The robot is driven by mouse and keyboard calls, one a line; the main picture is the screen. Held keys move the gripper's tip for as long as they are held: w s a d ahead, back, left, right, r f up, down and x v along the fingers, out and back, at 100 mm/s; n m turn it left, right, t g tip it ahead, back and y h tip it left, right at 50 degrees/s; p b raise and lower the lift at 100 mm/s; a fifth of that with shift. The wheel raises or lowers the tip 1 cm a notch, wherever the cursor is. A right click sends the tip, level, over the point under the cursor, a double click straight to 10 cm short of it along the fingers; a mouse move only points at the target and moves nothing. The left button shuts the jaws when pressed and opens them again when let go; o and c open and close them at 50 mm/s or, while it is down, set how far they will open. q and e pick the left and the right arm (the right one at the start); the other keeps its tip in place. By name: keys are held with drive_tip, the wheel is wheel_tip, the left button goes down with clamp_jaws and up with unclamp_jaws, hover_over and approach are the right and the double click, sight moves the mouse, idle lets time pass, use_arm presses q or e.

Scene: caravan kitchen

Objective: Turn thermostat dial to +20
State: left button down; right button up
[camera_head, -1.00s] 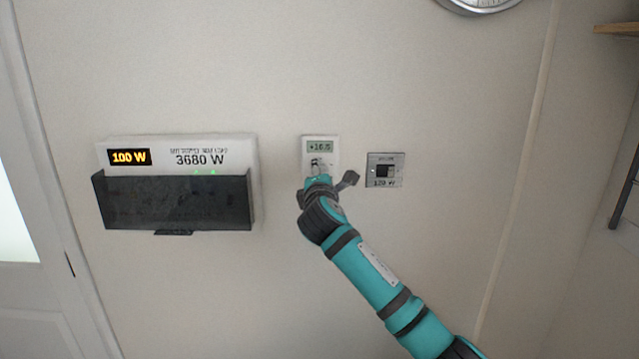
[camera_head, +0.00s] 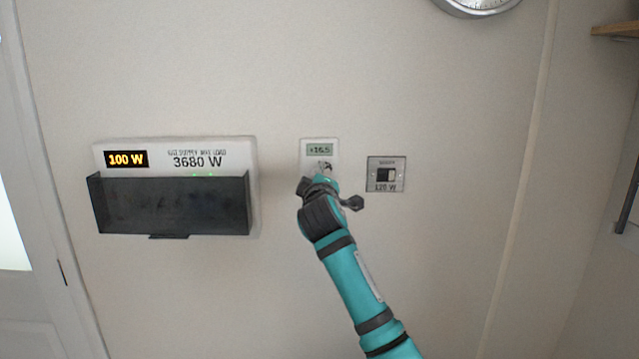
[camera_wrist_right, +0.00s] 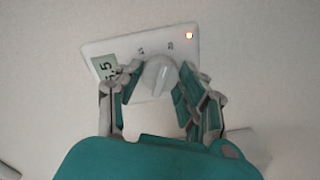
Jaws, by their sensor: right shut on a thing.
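The thermostat (camera_head: 319,150) is a small white wall unit. Its display reads +16.5 in the head view. In the right wrist view its white plate (camera_wrist_right: 105,46) is tilted, with the display partly covered by a finger. The light grey dial (camera_wrist_right: 157,76) sits between the fingers, with scale marks beside it, one reading 20. My right gripper (camera_wrist_right: 158,84) is shut on the dial. In the head view the right gripper (camera_head: 323,168) is at the thermostat's lower half, and my wrist hides part of it. My left gripper is not in view.
A white power panel (camera_head: 248,150) with a dark cover (camera_head: 170,206) is on the wall to the left, showing 100 W and 3680 W. A switch plate (camera_head: 398,162) marked 120 W is close on the right. A small orange light (camera_wrist_right: 189,36) glows on the thermostat.

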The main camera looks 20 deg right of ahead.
drive_tip(key=shift+f+m, duration=0.25)
drive_tip(key=shift+m, duration=0.05)
drive_tip(key=o, duration=1.2)
drive_tip(key=shift+r, duration=0.1)
drive_tip(key=v, duration=1.2)
